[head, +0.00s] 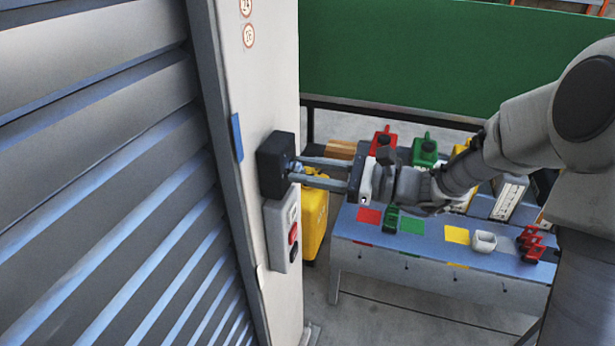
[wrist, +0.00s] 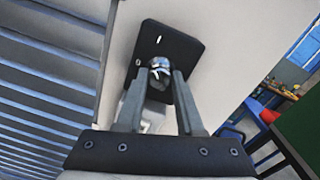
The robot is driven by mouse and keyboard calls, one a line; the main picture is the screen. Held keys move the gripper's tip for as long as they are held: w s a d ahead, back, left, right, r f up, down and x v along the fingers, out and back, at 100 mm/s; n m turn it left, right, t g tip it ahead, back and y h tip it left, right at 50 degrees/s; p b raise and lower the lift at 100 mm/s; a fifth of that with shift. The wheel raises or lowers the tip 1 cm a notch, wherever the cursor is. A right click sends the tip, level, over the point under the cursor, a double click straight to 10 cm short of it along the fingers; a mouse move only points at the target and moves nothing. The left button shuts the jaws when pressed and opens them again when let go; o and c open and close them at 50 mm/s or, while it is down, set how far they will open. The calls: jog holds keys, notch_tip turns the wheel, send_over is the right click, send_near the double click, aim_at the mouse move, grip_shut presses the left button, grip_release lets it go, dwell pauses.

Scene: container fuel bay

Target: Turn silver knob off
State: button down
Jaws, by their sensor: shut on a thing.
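The silver knob (wrist: 159,68) sits on a black switch box (wrist: 181,49) in the wrist view. In the head view the black box (head: 272,176) is mounted on the pale door-frame post, and the knob (head: 296,167) shows small between the fingers. My gripper (wrist: 160,82) reaches the box with its two fingers on either side of the knob, shut on it. In the head view my gripper (head: 297,172) comes in from the right. Its fingertips partly hide the knob. A small white mark shows on the box face above the knob in the wrist view.
A grey button box (head: 281,236) with a red and a black button is just below the black box. A slatted shutter (head: 110,200) fills the left. A blue-topped bench (head: 400,243) with red, green and yellow cans stands behind and below my arm.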

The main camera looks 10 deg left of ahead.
jog(key=n+b, duration=0.3)
jog(key=b, duration=0.1)
jog(key=n+b, duration=0.4)
jog(key=shift+f+n+b, duration=0.2)
jog(key=shift+n+b, duration=0.1)
jog(key=shift+b, duration=0.1)
jog(key=shift+r+n+b, duration=0.2)
jog(key=shift+n+b, duration=0.7)
jog(key=shift+b, duration=0.15)
jog(key=c, duration=0.5)
grip_release()
jog(key=shift+c, duration=0.2)
jog(key=shift+r, duration=0.1)
